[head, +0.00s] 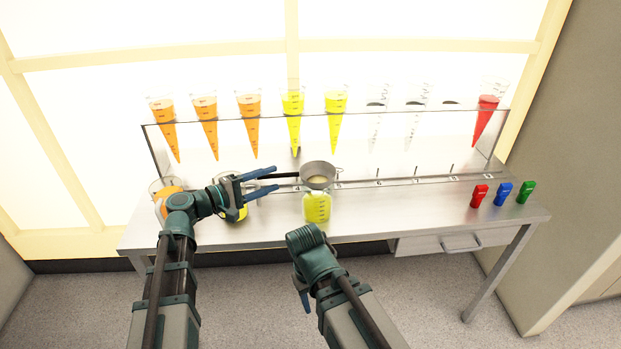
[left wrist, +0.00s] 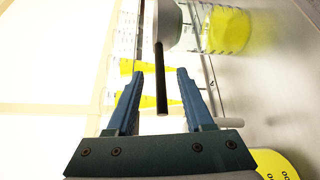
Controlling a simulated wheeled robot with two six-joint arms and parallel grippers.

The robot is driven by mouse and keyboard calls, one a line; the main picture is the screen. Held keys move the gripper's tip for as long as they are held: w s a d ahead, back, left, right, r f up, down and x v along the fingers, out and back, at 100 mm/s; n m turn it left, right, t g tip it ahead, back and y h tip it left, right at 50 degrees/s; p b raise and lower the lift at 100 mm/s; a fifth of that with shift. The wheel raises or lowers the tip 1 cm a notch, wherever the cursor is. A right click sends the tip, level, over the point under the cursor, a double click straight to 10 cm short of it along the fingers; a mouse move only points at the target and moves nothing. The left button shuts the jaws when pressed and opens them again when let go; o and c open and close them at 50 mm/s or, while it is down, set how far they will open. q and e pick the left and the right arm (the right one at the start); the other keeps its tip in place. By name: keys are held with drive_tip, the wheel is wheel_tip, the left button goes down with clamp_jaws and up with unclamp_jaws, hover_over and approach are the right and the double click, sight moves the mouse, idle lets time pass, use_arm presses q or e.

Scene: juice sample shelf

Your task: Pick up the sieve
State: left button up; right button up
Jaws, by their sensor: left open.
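The sieve (head: 318,182) has a grey round bowl and a dark straight handle. Its bowl sits over the mouth of a jar of yellow juice (head: 317,208), and its handle points left. My left gripper (head: 276,180) is open at the handle. In the left wrist view the handle (left wrist: 161,85) lies between the two open blue fingers (left wrist: 160,75), with a gap on both sides. The sieve's bowl (left wrist: 168,22) is beyond the fingertips there. My right gripper (head: 305,300) hangs low in front of the table, and its jaws are mostly hidden.
A clear rack along the back holds several cones of orange, yellow and red juice, some empty. Red (head: 479,196), blue (head: 502,194) and green (head: 526,193) small items stand at the right. The table (head: 400,212) is clear between.

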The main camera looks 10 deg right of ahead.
sight(283, 177)
use_arm(q)
drive_tip(key=shift+s+x, duration=0.15)
drive_tip(key=shift+x, duration=1.2)
drive_tip(key=shift+s+x, duration=0.15)
drive_tip(key=shift+x, duration=1.2)
drive_tip(key=shift+d, duration=0.15)
clamp_jaws()
